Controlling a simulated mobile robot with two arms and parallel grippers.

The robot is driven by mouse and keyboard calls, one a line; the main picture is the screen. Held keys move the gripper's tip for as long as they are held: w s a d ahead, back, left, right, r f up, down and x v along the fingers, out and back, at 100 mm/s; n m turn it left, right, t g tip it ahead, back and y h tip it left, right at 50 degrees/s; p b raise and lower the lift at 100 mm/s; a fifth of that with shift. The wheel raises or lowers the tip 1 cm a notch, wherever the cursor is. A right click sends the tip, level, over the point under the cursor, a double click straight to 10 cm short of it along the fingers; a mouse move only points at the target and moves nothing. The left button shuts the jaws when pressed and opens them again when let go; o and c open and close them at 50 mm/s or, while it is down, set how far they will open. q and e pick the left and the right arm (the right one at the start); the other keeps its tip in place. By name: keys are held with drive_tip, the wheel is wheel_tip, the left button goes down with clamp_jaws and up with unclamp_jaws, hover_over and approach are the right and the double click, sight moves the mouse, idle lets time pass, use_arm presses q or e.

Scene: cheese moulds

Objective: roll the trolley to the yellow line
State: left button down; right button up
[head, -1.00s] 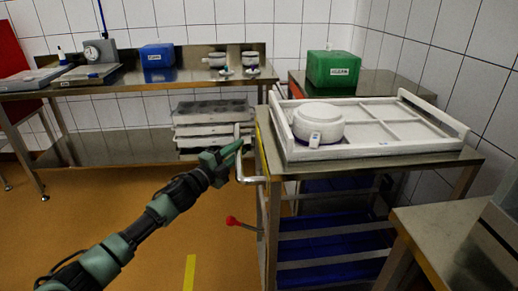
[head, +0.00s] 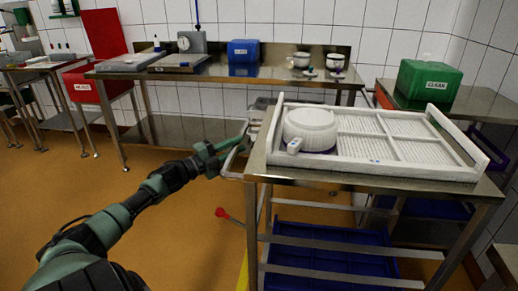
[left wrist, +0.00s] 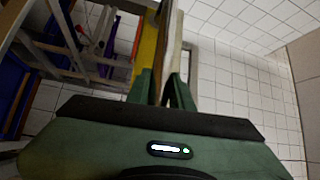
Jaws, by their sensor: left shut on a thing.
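The steel trolley (head: 365,186) stands to the right in the head view. It carries a white tray (head: 400,173) with a round white mould (head: 311,128) at its left end. My left gripper (head: 240,141) is shut on the trolley's bent handle (head: 231,167) at the left end. In the left wrist view the gripper's fingers (left wrist: 163,86) close together, with the held part mostly hidden. A short piece of the yellow line (head: 243,273) shows on the floor beside the trolley's near left leg; the rest is hidden. My right gripper is out of view.
A red-knobbed lever (head: 221,212) sticks out low on the trolley's left. A steel bench (head: 130,76) stands along the back wall, and another with a green crate (head: 428,80) stands behind right. The orange floor (head: 100,180) at left is open.

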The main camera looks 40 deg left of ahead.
use_arm(q)
drive_tip(key=s+a, duration=0.4)
drive_tip(key=a, duration=0.3)
drive_tip(key=shift+s+a+r+b, duration=0.2)
drive_tip(key=shift+s+b, duration=0.1)
drive_tip(key=shift+s, duration=0.1)
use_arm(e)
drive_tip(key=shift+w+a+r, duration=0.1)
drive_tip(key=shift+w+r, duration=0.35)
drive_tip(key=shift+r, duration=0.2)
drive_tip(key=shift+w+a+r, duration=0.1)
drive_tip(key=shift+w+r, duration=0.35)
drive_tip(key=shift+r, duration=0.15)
use_arm(q)
drive_tip(key=c, duration=1.3)
unclamp_jaws()
drive_tip(key=shift+o, duration=0.2)
drive_tip(key=shift+w+f, duration=0.1)
drive_tip(key=shift+f, duration=0.05)
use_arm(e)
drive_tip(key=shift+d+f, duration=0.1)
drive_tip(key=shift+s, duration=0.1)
use_arm(q)
drive_tip(key=shift+f, duration=0.1)
